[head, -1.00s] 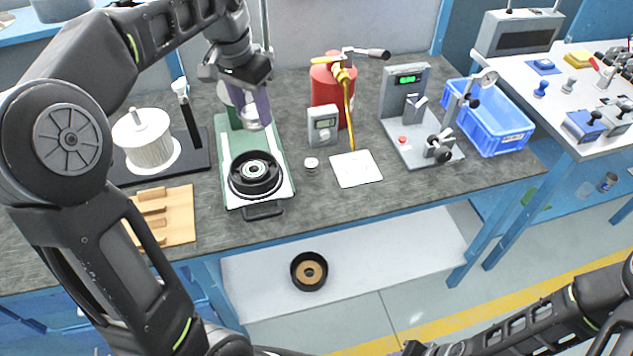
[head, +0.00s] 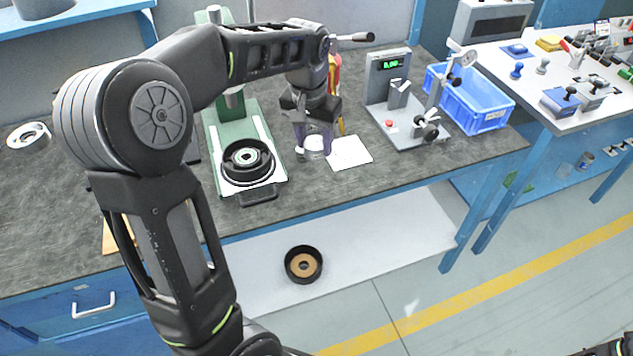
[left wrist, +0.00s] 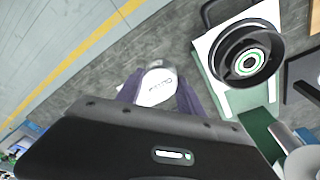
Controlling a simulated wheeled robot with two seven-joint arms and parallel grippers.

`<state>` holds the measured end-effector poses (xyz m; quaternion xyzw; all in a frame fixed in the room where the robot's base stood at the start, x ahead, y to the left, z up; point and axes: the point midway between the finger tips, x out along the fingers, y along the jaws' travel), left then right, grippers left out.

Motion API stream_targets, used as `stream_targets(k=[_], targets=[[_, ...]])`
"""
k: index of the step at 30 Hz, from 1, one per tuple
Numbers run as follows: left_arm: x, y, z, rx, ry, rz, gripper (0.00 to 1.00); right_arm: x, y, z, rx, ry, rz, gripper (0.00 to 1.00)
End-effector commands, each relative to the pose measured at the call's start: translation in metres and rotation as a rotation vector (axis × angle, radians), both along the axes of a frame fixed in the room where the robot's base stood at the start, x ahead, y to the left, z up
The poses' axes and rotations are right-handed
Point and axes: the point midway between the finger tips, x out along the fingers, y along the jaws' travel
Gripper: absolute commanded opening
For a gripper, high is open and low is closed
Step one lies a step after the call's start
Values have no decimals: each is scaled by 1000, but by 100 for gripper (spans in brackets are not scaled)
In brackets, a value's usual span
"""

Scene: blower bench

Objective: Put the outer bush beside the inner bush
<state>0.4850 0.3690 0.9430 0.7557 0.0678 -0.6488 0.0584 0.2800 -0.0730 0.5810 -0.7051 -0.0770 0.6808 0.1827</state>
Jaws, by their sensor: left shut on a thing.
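My left gripper (head: 315,146) is low over the bench, just left of the white square sheet (head: 351,153). Its purple fingers are shut on a pale, short round piece, which I take as the outer bush (head: 316,142). I cannot tell whether the held piece touches the bench.
The green press (head: 212,153) bears a black round housing (head: 247,160) at the left. A grey gauge stand (head: 400,125) and a blue crate (head: 478,106) stand at the right. A black ring-shaped part (head: 304,263) lies on the lower shelf. Bench in front of the sheet is clear.

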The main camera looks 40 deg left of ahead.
Motion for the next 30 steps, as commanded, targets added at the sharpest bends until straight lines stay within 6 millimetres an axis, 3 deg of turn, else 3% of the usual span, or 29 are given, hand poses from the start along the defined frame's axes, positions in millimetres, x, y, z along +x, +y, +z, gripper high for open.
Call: stream_targets(k=[11, 22, 30], targets=[[-1, 0, -57, -1, 4, -1, 0, 0, 0, 1, 0, 1, 0, 36], [0, 0, -62, 0, 1, 0, 0, 0, 0, 1, 0, 1, 0, 36], [-1, 0, -95, -1, 3, 0, 0, 0, 0, 2, 0, 0, 0, 36]])
